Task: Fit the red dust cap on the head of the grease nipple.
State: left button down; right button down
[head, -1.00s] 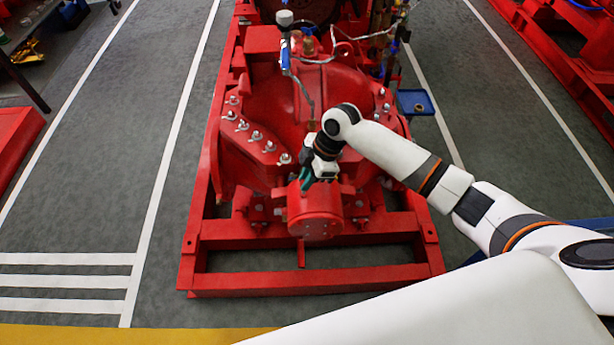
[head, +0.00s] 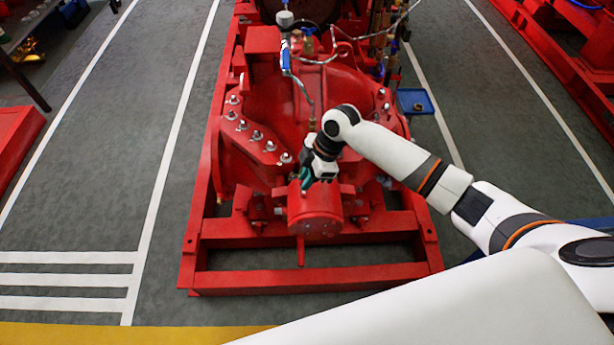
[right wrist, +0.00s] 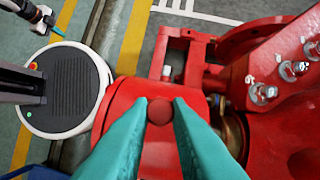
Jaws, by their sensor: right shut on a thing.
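The red dust cap (right wrist: 160,111) is a small round red piece between the teal fingertips of my right gripper (right wrist: 160,104) in the right wrist view. The gripper is shut on it. In the head view my right gripper (head: 305,182) is over the top of the red cylindrical housing (head: 315,212) at the front of the pump. I cannot make out the grease nipple; the cap and fingers cover that area. I cannot tell whether the cap touches anything below. My left gripper (right wrist: 55,29) shows small at the upper left of the right wrist view, away from the pump.
The red pump casing with several bolts (head: 257,136) rises behind the housing. A thin pipe and a brass fitting (head: 311,124) stand close to my right wrist. The red base frame (head: 320,280) surrounds the housing.

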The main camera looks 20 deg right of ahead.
jog(key=shift+f+b, duration=0.6)
jog(key=shift+f, duration=0.95)
dwell(0.5)
jog(key=c, duration=1.3)
grip_release()
jog(key=shift+r, duration=0.1)
jog(key=v, duration=1.2)
jog(key=shift+a, duration=0.1)
